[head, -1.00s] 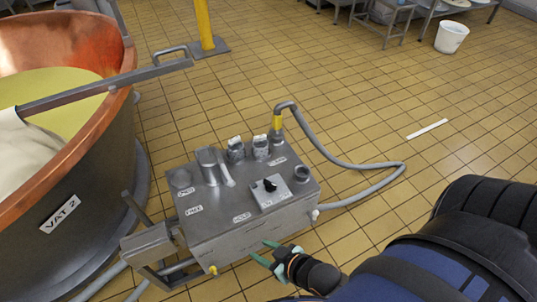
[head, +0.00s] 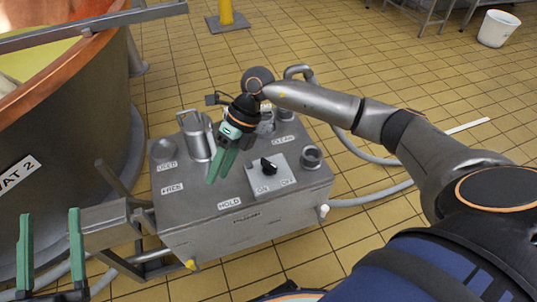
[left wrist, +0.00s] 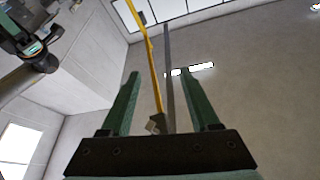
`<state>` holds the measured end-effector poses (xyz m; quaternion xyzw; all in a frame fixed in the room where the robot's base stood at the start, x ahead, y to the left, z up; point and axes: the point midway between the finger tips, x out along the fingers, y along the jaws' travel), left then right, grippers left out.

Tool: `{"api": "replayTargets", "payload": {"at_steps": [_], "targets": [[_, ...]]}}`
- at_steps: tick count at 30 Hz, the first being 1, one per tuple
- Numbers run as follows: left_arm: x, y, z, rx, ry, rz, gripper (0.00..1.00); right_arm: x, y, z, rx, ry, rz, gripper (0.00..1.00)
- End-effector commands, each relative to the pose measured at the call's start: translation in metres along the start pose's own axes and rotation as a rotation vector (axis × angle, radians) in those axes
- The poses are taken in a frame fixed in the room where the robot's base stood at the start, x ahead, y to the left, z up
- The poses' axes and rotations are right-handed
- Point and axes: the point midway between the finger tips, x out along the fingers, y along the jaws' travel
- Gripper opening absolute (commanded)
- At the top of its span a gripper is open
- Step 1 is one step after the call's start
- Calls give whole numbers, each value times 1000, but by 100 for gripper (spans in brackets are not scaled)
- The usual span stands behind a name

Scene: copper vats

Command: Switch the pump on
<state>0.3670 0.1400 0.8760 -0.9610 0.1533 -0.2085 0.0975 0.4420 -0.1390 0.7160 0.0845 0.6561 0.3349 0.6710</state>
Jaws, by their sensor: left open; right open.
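A grey metal box (head: 245,232) stands on the floor. On its top is a pale switch plate (head: 285,182) with ON at left, OFF at right, and a black knob (head: 268,166). I cannot tell clearly which word the knob points to. My right gripper (head: 213,180) is above the box top, left of the knob and apart from it, fingers pointing down and open, empty. My left gripper (head: 49,212) is upright at the lower left, open and empty. The left wrist view shows its spread fingers (left wrist: 160,72) with nothing between them.
A copper vat (head: 55,140) labelled VAT 2 stands left of the box. A metal jug (head: 197,138) and a round port (head: 311,157) are on the box top. A grey hose (head: 375,203) lies on the floor to the right. A white bucket (head: 497,29) is far right.

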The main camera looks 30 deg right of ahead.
Motion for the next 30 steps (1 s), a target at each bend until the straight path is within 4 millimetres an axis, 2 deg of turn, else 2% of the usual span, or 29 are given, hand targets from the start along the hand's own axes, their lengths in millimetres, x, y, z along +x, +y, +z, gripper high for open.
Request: {"api": "replayTargets", "payload": {"at_steps": [1, 4, 6, 9, 12, 17, 22, 30], "targets": [[-5, 4, 0, 14, 51, 3, 62, -10, -39, 0, -3, 20, -141, 45], [-7, 5, -13, 35, 128, 7, 62, -43, -87, -4, 21, 65, -358, 45], [-9, 6, -21, 45, 167, 9, 62, -64, -110, -7, 45, 85, -466, 45], [-10, 7, -29, 55, 201, 10, 62, -85, -127, -11, 72, 101, -559, 45], [-11, 7, -36, 63, 229, 12, 62, -91, -135, -13, 85, 108, -595, 45], [-15, 8, -55, 85, 311, 17, 62, -79, -144, -16, 86, 112, -597, 45], [-26, 12, -82, 119, 445, 29, 62, -49, -162, -20, 85, 112, -594, 45], [-30, 16, -69, 96, 442, 35, 62, -8, -190, -26, 85, 110, -593, 45]]}}
